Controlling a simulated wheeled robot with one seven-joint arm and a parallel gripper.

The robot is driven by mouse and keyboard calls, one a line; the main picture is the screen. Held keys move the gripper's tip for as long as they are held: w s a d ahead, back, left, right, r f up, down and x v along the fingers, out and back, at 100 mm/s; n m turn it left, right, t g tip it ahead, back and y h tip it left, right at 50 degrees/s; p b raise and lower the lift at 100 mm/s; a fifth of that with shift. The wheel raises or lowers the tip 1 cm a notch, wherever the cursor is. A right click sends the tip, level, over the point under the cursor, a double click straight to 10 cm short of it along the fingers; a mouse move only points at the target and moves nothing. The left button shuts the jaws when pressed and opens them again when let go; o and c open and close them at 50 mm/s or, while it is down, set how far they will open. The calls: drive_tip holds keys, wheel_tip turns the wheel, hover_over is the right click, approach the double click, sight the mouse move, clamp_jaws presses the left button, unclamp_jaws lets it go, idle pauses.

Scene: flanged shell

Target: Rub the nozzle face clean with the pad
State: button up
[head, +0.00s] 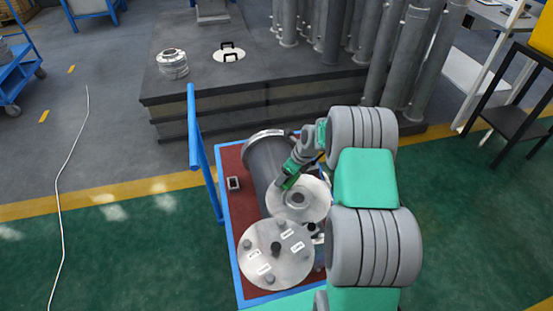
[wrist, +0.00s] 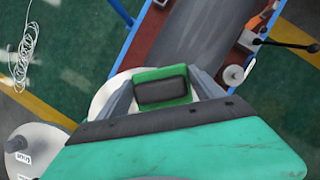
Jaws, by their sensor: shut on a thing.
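The pad (wrist: 162,92), green with a dark block on it, sits between the two fingers of my gripper (wrist: 160,90) in the wrist view. In the head view, my gripper (head: 287,178) reaches down from the right over the grey shell. A pale round nozzle face (head: 316,207) with a hole near its middle lies just below the gripper and pad. In the wrist view, part of a pale disc (wrist: 103,92) shows behind the left finger; the pad and gripper hide the rest. I cannot tell whether the pad touches the face.
The shell (head: 268,160) lies on a red-topped cart with a blue frame (head: 218,195) and upright handle. A round plate (head: 262,250) with several labelled knobs stands at the front. A dark platform (head: 200,105) with pipes is behind. Green floor at left is mostly clear.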

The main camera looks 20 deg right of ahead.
drive_tip(key=shift+a+p, duration=0.35)
drive_tip(key=shift+a, duration=1.2)
drive_tip(key=shift+a+r+p, duration=0.1)
drive_tip(key=shift+r+p, duration=2.7)
drive_tip(key=shift+r, duration=1.25)
